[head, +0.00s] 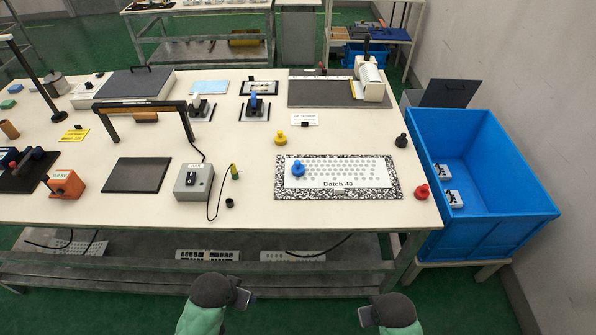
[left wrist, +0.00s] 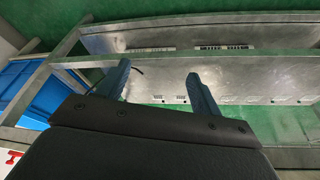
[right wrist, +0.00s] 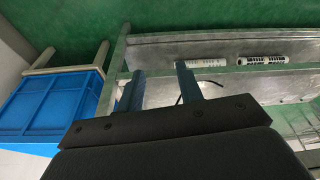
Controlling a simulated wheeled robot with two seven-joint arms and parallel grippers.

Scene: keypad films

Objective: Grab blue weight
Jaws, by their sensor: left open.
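The blue weight (head: 298,169) is a small knobbed piece standing on the left part of the white keypad film (head: 345,172), which is marked "Batch 40" and lies on a black-and-white speckled board (head: 282,188). My left gripper (head: 243,298) is in front of the table's near edge, well short of the weight. It is open and empty in the left wrist view (left wrist: 157,72). My right gripper (head: 366,317) is also in front of the table, to the right. Its fingers stand apart and empty in the right wrist view (right wrist: 160,69).
A yellow weight (head: 281,138), a black weight (head: 401,140) and a red weight (head: 421,191) stand around the board. A grey switch box (head: 193,182) with a cable is to the left. A blue bin (head: 490,228) stands right of the table. A metal shelf lies under the tabletop.

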